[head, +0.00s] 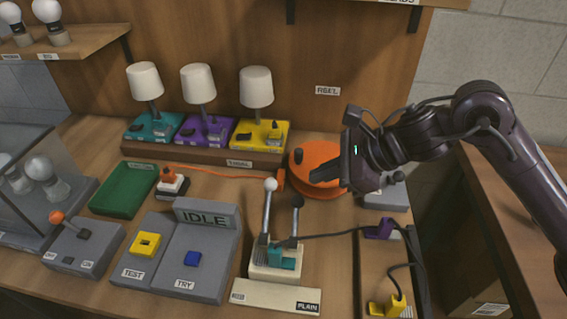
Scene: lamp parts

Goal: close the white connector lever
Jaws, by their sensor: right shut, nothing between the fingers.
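The white-knobbed lever (270,185) stands nearly upright on a cream connector block (265,270) at the front centre. A dark-knobbed lever (297,202) stands close to its right on the same block. A teal part (287,259) sits at the block's front, with a dark cable running off to the right. My right gripper (317,178) is shut and empty, with its fingers pointing left over the orange reel. It is to the right of the white knob and apart from both levers. My left gripper is out of view.
A grey IDLE tester (205,262) with yellow and blue buttons stands left of the connector. An orange reel (320,158) lies behind it. A tray with purple and yellow plugs (375,265) is at the right. Three lamps stand on a back ledge (205,152).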

